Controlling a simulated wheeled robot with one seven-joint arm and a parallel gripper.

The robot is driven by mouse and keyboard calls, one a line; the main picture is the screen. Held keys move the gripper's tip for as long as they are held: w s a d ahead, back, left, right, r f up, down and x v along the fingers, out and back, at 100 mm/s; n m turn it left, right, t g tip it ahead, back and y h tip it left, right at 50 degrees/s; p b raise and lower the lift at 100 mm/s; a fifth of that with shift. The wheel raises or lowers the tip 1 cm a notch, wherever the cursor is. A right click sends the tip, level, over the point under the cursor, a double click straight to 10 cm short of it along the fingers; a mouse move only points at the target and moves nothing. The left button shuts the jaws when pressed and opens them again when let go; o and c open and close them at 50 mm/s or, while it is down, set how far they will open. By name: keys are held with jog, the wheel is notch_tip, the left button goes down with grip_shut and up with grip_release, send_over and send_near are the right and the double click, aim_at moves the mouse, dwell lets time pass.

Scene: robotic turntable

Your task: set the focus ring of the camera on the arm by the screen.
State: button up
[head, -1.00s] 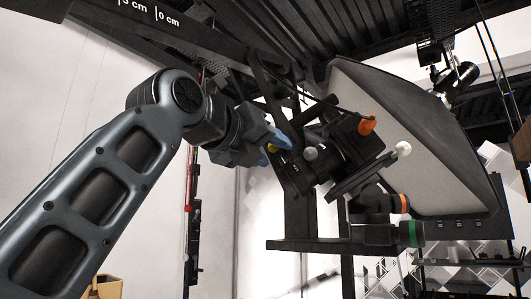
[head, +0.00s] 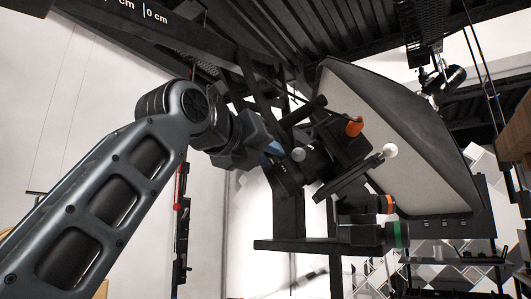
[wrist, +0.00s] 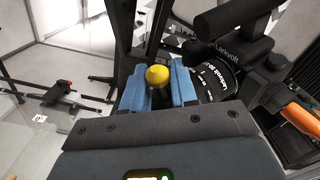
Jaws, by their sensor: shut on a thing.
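The black camera (head: 335,150) sits on the dark mount beside the screen, its lens (head: 291,172) tilted toward my arm. The lens also shows in the wrist view (wrist: 220,80), with white lettering. My gripper (head: 273,149) reaches the lens side from the left. In the wrist view its blue fingers (wrist: 158,88) stand on both sides of a yellow knob (wrist: 158,75) next to the lens, and are shut on it. In the head view the fingers hide the yellow knob. A white knob (head: 298,154) stands on the lens nearby.
An orange knob (head: 355,127) and a white ball-ended handle (head: 390,150) stick out by the camera. The large screen panel (head: 375,130) is close behind. Dark beams hang overhead.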

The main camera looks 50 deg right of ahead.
grip_shut()
jog(key=b, duration=0.1)
jog(key=f+t+b, duration=0.1)
jog(key=b, duration=0.1)
jog(key=shift+s+a+h, duration=0.15)
jog(key=shift+a+h, duration=0.2)
jog(key=shift+h, duration=0.05)
jog(key=t+b, duration=0.1)
jog(key=h+b, duration=0.1)
jog(key=b, duration=0.1)
jog(key=shift+s+a+n+t, duration=0.3)
jog(key=shift+t, duration=0.1)
jog(key=shift+s+a+r+t+h+b, duration=0.15)
jog(key=shift+r+t+h+b, duration=0.05)
jog(key=shift+t+h+b, duration=0.25)
jog(key=o, duration=0.8)
grip_release()
jog(key=shift+a, duration=0.1)
